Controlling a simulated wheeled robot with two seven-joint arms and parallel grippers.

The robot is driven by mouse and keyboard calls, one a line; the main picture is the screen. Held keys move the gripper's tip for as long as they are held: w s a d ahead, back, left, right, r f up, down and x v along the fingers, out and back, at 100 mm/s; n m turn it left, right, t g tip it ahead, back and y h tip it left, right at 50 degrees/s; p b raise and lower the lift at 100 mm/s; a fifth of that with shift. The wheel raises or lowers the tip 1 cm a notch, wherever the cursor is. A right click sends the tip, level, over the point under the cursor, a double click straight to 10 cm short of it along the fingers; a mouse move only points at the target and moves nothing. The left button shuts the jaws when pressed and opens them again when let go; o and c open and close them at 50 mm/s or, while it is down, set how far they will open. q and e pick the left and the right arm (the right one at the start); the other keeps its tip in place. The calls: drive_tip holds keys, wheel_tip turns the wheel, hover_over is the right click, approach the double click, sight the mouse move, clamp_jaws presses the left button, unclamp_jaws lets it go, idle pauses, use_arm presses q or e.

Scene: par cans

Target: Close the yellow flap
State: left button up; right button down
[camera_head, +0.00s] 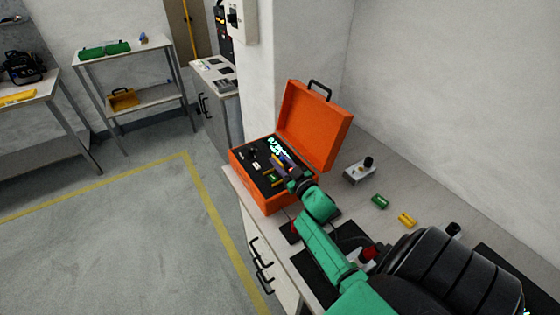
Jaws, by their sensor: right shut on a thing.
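An open orange case (268,205) stands on the bench, its lid (312,125) raised. Its black panel (251,163) carries several small parts and a lit display (280,149). A small yellow-green part (272,180) shows on the panel close to my gripper; I cannot tell for sure whether it is the yellow flap or how far it stands open. My right gripper (281,168) reaches over the panel from the lower right. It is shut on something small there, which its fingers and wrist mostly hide. My left gripper is not in view.
On the bench (395,185) right of the case are a grey metal box with a black knob (359,171), a green block (380,202) and a yellow block (407,219). The raised lid stands right behind my gripper. The floor at left is clear.

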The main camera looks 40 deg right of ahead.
drive_tip(key=n, duration=0.1)
drive_tip(key=a+n+b, duration=0.1)
drive_tip(key=n, duration=0.1)
drive_tip(key=shift+w+a+f, duration=0.1)
drive_tip(key=shift+a, duration=0.1)
drive_tip(key=shift+w+a+f+n+b, duration=0.1)
drive_tip(key=shift+a+n+b, duration=0.35)
drive_tip(key=shift+n, duration=0.55)
drive_tip(key=shift+a+f+n+b, duration=0.1)
drive_tip(key=shift+a+n+b, duration=0.2)
drive_tip(key=shift+n+b, duration=0.5)
drive_tip(key=shift+n, duration=0.3)
drive_tip(key=c, duration=0.8)
unclamp_jaws()
drive_tip(key=shift+o, duration=0.2)
drive_tip(key=shift+f, duration=0.1)
